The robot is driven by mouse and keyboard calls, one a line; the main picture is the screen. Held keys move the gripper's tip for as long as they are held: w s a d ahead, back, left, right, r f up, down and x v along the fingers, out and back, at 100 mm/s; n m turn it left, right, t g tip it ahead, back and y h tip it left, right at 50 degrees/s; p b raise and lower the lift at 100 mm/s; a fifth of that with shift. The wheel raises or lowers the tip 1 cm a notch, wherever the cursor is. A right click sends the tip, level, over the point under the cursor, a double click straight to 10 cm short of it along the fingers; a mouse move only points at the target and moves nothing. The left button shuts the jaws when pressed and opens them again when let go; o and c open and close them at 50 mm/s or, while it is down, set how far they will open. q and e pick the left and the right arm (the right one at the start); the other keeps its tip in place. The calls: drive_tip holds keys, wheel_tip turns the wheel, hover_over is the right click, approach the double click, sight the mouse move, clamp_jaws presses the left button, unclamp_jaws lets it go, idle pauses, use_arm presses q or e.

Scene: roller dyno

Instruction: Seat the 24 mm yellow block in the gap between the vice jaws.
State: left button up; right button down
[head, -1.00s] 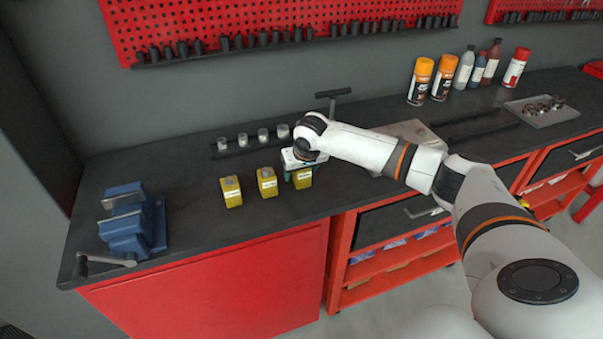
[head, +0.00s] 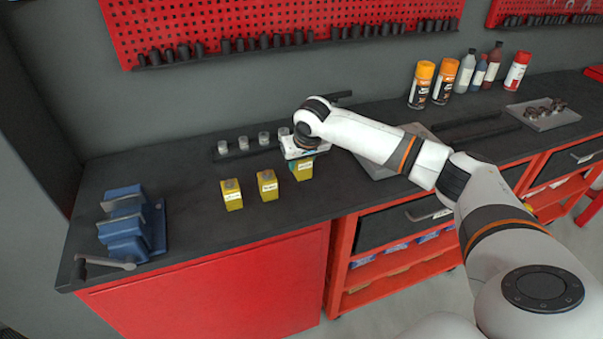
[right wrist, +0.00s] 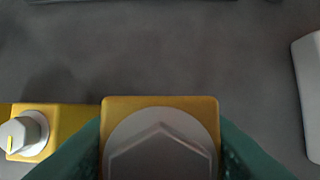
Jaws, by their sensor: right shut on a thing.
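My right gripper (head: 302,159) is shut on the rightmost yellow block (head: 303,171), which appears a little above the bench. In the right wrist view this block (right wrist: 160,102) sits between the green fingers, with a large grey hex top. Two more yellow blocks stand to its left, a middle one (head: 267,187) and a left one (head: 232,199). Their white labels are too small to read, so I cannot tell which is 24 mm. The blue vice (head: 128,243) stands at the bench's left end with an empty gap between its jaws. My left gripper is not in view.
A rack with several small grey pieces (head: 244,144) lies behind the blocks. The dark bench top (head: 190,200) is clear between the blocks and the vice. The vice handle (head: 108,263) sticks out at the front. Spray cans (head: 421,84) and a grey tray (head: 545,119) stand far right.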

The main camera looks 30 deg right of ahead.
wheel_tip(320, 180, up, 6)
drive_tip(key=shift+f, duration=0.1)
wheel_tip(320, 180, up, 10)
drive_tip(key=p, duration=1.1)
drive_tip(key=shift+r+p, duration=0.25)
drive_tip(key=shift+p, duration=0.15)
drive_tip(key=shift+a, duration=0.1)
